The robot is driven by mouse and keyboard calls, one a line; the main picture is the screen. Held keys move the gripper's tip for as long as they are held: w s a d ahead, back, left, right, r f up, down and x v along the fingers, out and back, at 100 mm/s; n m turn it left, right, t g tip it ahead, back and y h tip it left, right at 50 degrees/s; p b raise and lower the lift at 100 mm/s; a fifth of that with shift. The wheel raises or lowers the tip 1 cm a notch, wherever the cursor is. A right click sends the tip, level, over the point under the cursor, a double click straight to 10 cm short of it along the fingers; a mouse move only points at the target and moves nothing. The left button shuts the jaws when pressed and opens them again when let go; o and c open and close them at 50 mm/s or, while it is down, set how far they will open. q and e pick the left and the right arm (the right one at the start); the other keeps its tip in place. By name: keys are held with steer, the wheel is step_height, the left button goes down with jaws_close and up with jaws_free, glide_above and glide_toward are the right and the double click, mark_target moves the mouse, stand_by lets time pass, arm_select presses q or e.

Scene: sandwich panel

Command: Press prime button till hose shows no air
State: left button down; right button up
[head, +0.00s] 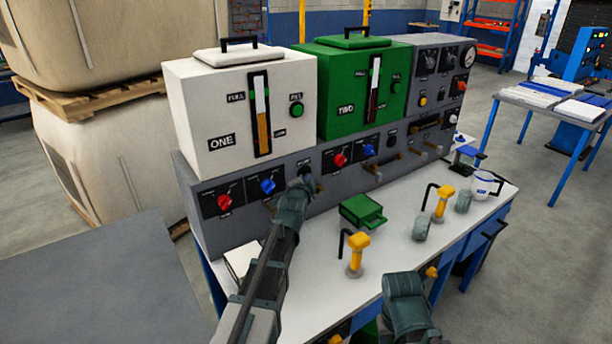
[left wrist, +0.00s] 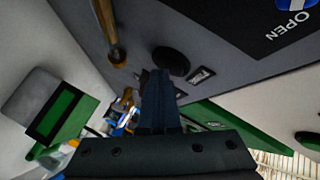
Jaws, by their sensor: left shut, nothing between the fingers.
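My left gripper (head: 305,182) is at the grey front panel below the white tank ONE (head: 205,120). Its fingers are shut and empty, and in the left wrist view (left wrist: 158,76) they point at the panel. A round black button (left wrist: 171,61) with a small label (left wrist: 202,76) sits at the fingertips. I cannot tell whether they touch it. A brass spout or rod (left wrist: 108,35) sticks out beside it. In the head view my gripper mostly hides this button. No hose can be made out clearly.
The green tank TWO (head: 345,100) stands right of tank ONE. Red (head: 224,202) and blue (head: 267,186) knobs sit left of my left gripper. A green tray (head: 362,211), yellow-handled tools (head: 356,255) and a white jug (head: 484,184) stand on the bench (head: 400,262).

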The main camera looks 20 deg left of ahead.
stand_by(0.6)
arm_select(q)
steer(key=shift+s+d, duration=0.45)
steer(key=shift+d, duration=0.1)
steer(key=shift+s+d, duration=0.8)
steer(key=shift+d, duration=0.2)
steer(key=shift+s+d, duration=0.75)
steer(key=shift+d, duration=0.25)
stand_by(1.4)
steer(key=s+d, duration=0.2)
steer(key=d, duration=0.1)
steer(key=shift+s, duration=0.15)
steer(key=w+a, duration=0.5)
steer(key=a, duration=0.2)
steer(key=shift+w, duration=0.2)
stand_by(0.3)
